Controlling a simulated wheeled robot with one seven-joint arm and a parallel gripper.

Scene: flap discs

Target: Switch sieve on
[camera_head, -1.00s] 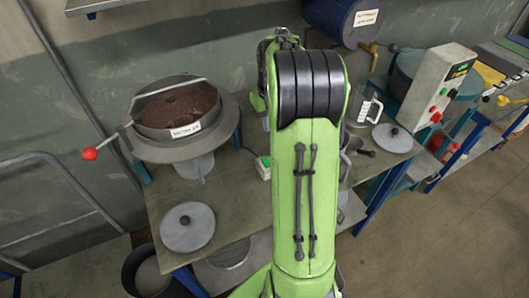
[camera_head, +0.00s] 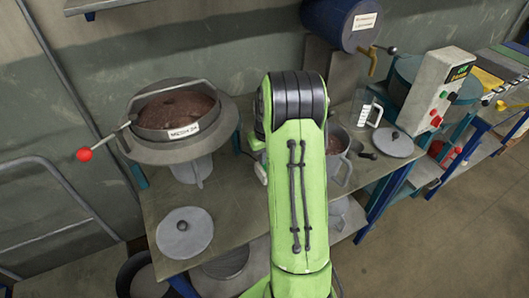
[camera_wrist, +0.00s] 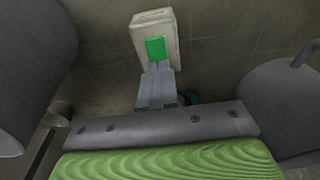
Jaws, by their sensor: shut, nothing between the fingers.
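The sieve (camera_head: 140,152) stands at the left of the table in the head view, a round grey rim around a pan of brown material. A bar with a red ball handle (camera_head: 84,155) crosses its rim. In the wrist view, a pale switch box (camera_wrist: 172,22) carries a green button (camera_wrist: 155,48). My gripper (camera_wrist: 157,70) is shut and empty, its fingertips at the lower edge of the button; I cannot tell whether they touch it. In the head view my arm hides the gripper and most of the box (camera_head: 260,172).
A grey lid (camera_head: 185,232) lies at the table's front left. A pot (camera_head: 338,152), a measuring jug (camera_head: 366,108) and another lid (camera_head: 392,145) stand right of my arm. A control box with buttons (camera_head: 438,85) is farther right. A blue drum (camera_head: 325,22) hangs behind.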

